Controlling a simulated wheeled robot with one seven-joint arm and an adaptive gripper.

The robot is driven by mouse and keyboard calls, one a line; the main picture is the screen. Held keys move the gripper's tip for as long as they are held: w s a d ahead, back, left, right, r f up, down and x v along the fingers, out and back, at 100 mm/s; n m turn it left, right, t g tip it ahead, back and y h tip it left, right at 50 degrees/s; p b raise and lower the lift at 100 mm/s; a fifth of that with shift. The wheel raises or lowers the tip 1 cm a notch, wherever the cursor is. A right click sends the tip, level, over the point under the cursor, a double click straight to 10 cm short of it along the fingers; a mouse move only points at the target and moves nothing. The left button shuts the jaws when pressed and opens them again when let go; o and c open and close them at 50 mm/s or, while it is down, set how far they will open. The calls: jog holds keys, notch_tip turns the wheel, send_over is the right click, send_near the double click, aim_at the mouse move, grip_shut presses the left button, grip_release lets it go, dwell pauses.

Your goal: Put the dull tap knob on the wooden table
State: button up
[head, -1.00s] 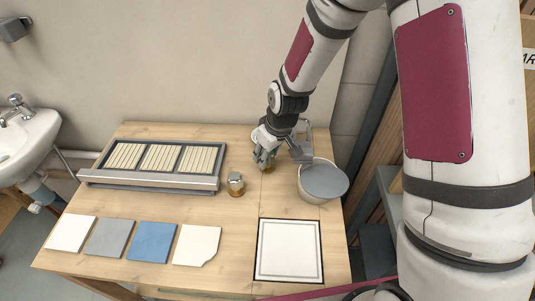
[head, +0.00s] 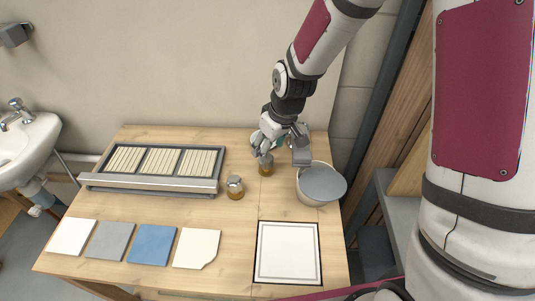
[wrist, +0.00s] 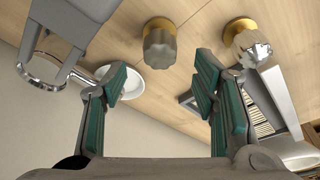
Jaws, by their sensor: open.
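The dull tap knob, grey on a brass base, stands upright on the wooden table (head: 200,210), just below my gripper (head: 272,148) in the head view; the dull knob (head: 266,166) is largely visible there. In the wrist view, the dull knob (wrist: 159,45) stands beyond the gap between the spread fingertips, apart from them. My gripper (wrist: 161,85) is open and empty there. A shinier chrome knob with a brass base (wrist: 246,42) stands to the right; in the head view this shiny knob (head: 235,187) is left and nearer the front.
A framed tray of slatted panels (head: 149,188) lies left. Several flat tiles (head: 152,243) and a white square panel (head: 288,253) lie along the front. A small white dish (wrist: 132,84) shows behind my left finger.

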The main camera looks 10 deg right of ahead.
jog(key=s+d+r+m+h, duration=0.1)
jog(key=s+d+r+m, duration=0.1)
jog(key=s+d+r, duration=0.5)
jog(key=s+r+m+h, duration=0.1)
jog(key=s+r, duration=0.5)
jog(key=r, duration=0.5)
jog(key=s+d+r+m, duration=0.2)
jog(key=s, duration=0.6)
jog(key=s+d+r+m, duration=0.1)
jog(key=s+d+r, duration=0.1)
jog(key=s, duration=0.6)
jog(key=shift+s+m+p, duration=0.35)
jog(key=shift+m, duration=0.05)
jog(key=shift+r, duration=0.1)
notch_tip(320, 180, up, 7)
jog(key=t+p, duration=0.1)
jog(key=p, duration=0.4)
jog(key=shift+t+p, duration=0.3)
jog(key=shift+p, duration=0.1)
jog(key=shift+o, duration=0.5)
jog(key=shift+w, duration=0.1)
